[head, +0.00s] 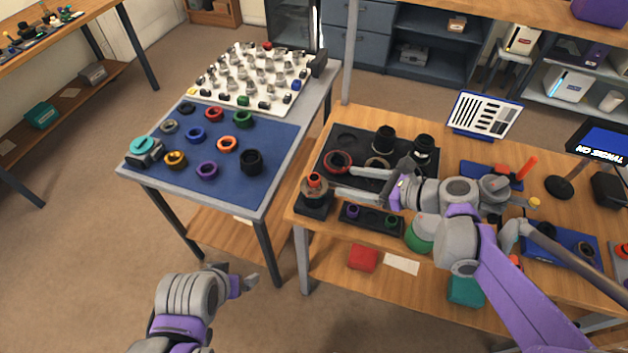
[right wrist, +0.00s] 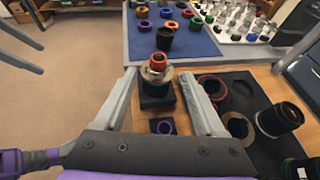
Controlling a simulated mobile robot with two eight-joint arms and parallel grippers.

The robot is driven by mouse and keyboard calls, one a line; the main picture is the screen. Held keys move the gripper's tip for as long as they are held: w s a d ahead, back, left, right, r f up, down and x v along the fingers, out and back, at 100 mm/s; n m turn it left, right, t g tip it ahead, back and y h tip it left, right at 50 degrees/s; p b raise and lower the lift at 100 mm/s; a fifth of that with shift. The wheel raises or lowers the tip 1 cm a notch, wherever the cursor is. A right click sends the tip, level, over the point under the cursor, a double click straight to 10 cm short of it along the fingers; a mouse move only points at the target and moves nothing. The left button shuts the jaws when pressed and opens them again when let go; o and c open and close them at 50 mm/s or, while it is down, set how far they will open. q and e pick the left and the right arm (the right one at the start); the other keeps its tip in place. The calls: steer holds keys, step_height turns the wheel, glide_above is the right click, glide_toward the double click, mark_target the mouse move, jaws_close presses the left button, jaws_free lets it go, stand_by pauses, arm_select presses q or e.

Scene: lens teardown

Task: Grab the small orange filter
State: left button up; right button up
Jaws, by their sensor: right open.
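Another orange ring (head: 228,144) lies on the blue mat. My right gripper (head: 344,182) is open and empty, just right of the block, its fingers pointing at it. My left gripper (head: 248,283) is low over the floor, away from both tables; its jaw opening is unclear.
A black tray (head: 327,163) with a red ring and dark lens parts lies behind my right gripper. A small black tray (head: 371,226) with purple and green rings lies in front. The blue mat (head: 222,178) holds several coloured rings.

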mark_target(320, 180)
steer(key=shift+d+f+x, duration=0.1)
steer(key=shift+f+x, duration=0.1)
steer(key=shift+x, duration=1.5)
steer(key=shift+d+f+x, duration=0.1)
steer(key=shift+f+x, duration=0.15)
steer(key=shift+x, duration=1.45)
steer(key=shift+f+x, duration=0.2)
steer(key=shift+x, duration=1.5)
steer(key=shift+s, duration=0.2)
steer(key=shift+c, duration=0.2)
jaws_close()
